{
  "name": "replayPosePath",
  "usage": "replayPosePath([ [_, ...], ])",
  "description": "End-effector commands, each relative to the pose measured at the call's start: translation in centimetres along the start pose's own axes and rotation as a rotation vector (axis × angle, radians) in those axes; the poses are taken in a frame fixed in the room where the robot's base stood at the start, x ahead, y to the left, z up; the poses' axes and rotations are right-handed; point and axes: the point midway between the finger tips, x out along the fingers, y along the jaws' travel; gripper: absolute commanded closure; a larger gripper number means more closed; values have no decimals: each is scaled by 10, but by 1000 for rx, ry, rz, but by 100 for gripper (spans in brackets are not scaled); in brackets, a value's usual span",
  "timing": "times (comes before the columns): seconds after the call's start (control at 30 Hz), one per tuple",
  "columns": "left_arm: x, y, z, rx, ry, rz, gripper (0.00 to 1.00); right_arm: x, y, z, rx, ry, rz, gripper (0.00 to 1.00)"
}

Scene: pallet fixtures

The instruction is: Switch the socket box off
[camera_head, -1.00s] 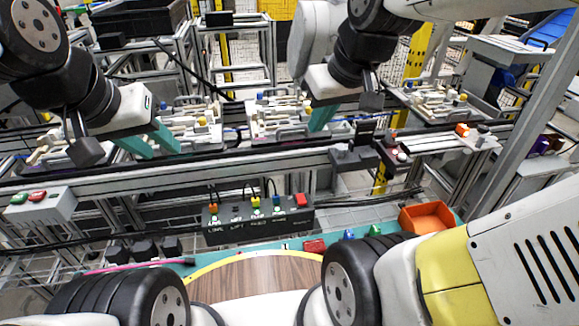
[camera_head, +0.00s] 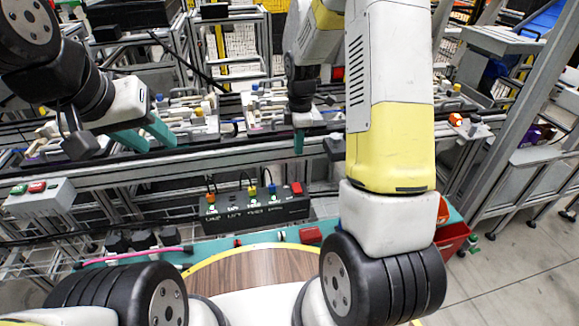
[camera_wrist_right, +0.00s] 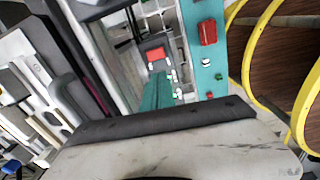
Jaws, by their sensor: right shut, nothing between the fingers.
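The socket box (camera_head: 255,212) is a long dark box below the conveyor rail in the head view. Orange, yellow and blue plugs stand along its top, and a red switch (camera_head: 297,188) sits at its right end. My right gripper (camera_head: 298,142) is shut and empty, above and apart from the switch in the head view. In the right wrist view its teal fingers (camera_wrist_right: 158,94) are together, pointing towards a red block that looks like the switch (camera_wrist_right: 155,54). The switch's position is too small to read. My left gripper (camera_head: 146,136) is open and empty over the conveyor at left.
A grey button box (camera_head: 40,197) with green and red buttons is at left. The conveyor rail (camera_head: 160,171) runs behind the socket box. A teal shelf with a loose red part (camera_head: 311,235) lies in front. A red bin (camera_head: 452,238) is at right, partly behind my right arm.

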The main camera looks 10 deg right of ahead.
Motion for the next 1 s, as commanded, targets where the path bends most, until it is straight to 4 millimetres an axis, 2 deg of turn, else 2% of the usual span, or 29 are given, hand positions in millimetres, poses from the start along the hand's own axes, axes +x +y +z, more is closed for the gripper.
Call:
replayPosePath([
  [0.1,0,0,0,0,0,0,64,17,4,0,-58,-8,-20,100],
  [0.2,0,0,0,0,0,0,64,22,6,1,-79,-11,-25,100],
  [0.53,0,0,0,0,0,0,64,23,6,1,-81,-11,-26,100],
  [0.67,0,0,0,0,0,0,64,30,5,0,-81,-11,-28,100],
  [0.77,0,0,0,0,0,0,64,44,4,1,-80,-11,-30,100],
  [1.0,0,0,0,0,0,0,64,94,2,1,-80,-12,-31,100],
])
